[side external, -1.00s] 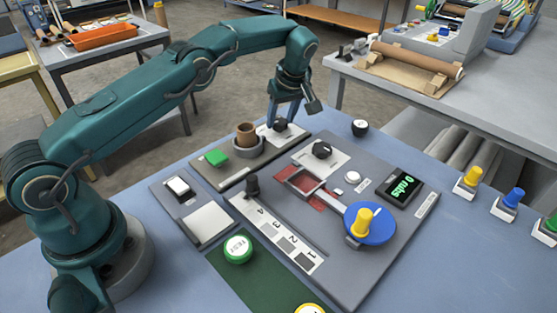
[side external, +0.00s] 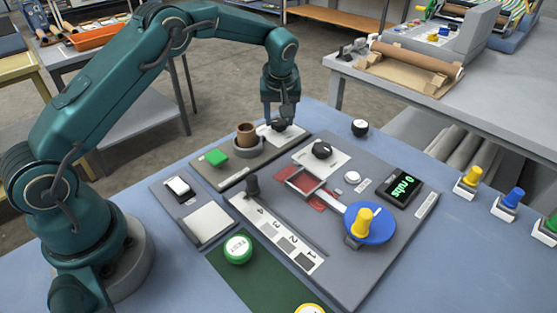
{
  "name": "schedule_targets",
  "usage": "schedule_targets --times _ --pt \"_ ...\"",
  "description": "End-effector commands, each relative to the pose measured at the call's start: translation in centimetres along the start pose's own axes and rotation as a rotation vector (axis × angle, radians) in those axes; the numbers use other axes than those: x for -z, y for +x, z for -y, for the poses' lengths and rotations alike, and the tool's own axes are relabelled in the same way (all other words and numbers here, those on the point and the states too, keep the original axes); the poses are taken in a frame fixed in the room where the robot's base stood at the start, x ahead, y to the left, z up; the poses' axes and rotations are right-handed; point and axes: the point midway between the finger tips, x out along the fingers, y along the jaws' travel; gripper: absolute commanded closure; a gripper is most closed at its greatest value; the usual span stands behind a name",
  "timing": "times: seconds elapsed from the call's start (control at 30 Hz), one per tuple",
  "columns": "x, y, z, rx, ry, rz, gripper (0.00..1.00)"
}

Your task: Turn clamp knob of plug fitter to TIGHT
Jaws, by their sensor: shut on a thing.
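The plug fitter is a grey plate (side external: 208,172) at the back of the blue table. It carries a green block (side external: 216,158), a brown cylinder (side external: 246,132) standing in a grey ring, and a black clamp knob (side external: 280,126) on a white label plate (side external: 296,132). My gripper (side external: 280,119) points down at the knob from above and is shut on it. The fingers partly cover the knob, and its pointer and the label's lettering are too small to read.
To the front right is a larger grey panel (side external: 385,255) with another black knob (side external: 321,150), a red tray, a blue disc with a yellow handle (side external: 363,222) and a green display (side external: 402,187). A slider (side external: 252,186) stands near my gripper's front.

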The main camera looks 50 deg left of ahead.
Motion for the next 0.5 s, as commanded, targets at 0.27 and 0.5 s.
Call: schedule_targets --times 0.27,0.5 --pt "0.03 -0.07 0.21 -0.043 0.107 0.001 1.00" --pt "0.07 -0.08 0.22 -0.056 0.139 0.000 1.00"
